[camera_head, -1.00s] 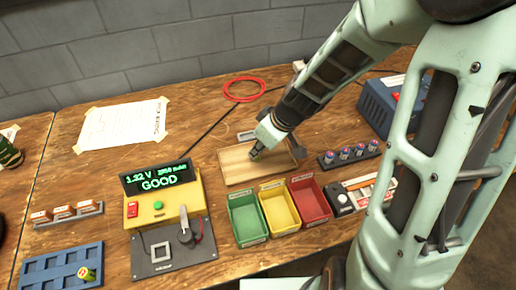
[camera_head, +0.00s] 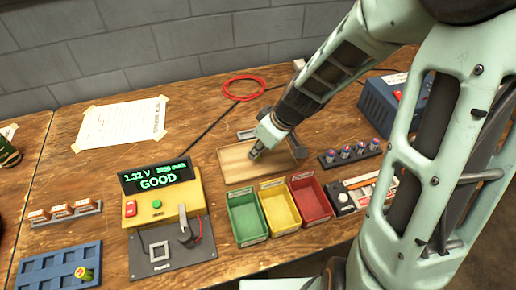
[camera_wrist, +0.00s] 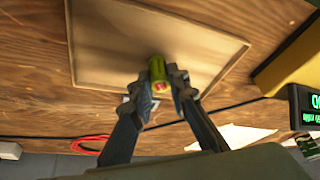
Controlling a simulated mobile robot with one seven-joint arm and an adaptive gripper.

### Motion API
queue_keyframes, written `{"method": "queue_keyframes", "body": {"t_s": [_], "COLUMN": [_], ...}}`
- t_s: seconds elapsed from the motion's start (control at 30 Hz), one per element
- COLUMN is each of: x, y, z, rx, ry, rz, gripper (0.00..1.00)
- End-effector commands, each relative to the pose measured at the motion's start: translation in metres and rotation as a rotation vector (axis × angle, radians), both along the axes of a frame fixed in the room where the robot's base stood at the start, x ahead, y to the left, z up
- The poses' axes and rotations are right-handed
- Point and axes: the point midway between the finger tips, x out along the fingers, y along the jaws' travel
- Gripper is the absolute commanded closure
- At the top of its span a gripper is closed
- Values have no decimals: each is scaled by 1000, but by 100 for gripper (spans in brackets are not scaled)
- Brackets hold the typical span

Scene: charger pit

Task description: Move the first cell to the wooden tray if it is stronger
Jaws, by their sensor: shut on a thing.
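My gripper (camera_head: 255,154) is over the wooden tray (camera_head: 232,166) in the head view. In the wrist view my gripper (camera_wrist: 165,88) is shut on a green cell (camera_wrist: 157,69) with a red mark, and the wooden tray (camera_wrist: 110,55) lies beyond it. I cannot tell whether the cell touches the tray floor. In the head view the held cell is hidden. A yellow tester (camera_head: 175,214) has a display (camera_head: 158,178) reading 1.32 V and GOOD; the small capacity figure is blurred. Another green cell (camera_head: 84,274) stands in the blue rack (camera_head: 52,270).
Green (camera_head: 246,228), yellow (camera_head: 279,219) and red (camera_head: 311,208) bins stand in front of the tray. A red cable coil (camera_head: 244,88) and a taped paper (camera_head: 122,124) lie behind.

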Motion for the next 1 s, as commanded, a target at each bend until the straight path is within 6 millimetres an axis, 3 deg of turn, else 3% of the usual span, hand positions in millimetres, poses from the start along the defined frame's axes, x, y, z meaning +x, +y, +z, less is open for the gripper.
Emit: {"method": "queue_keyframes", "body": {"t_s": [0.13, 0.17, 0.33, 1.0], "x": [0, 0, 0, 0], "y": [0, 0, 0, 0], "z": [0, 0, 0, 8], "rx": [0, 0, 0, 0], "ry": [0, 0, 0, -1], "rz": [0, 0, 0, 0], "gripper": [100, 81, 64, 64]}}
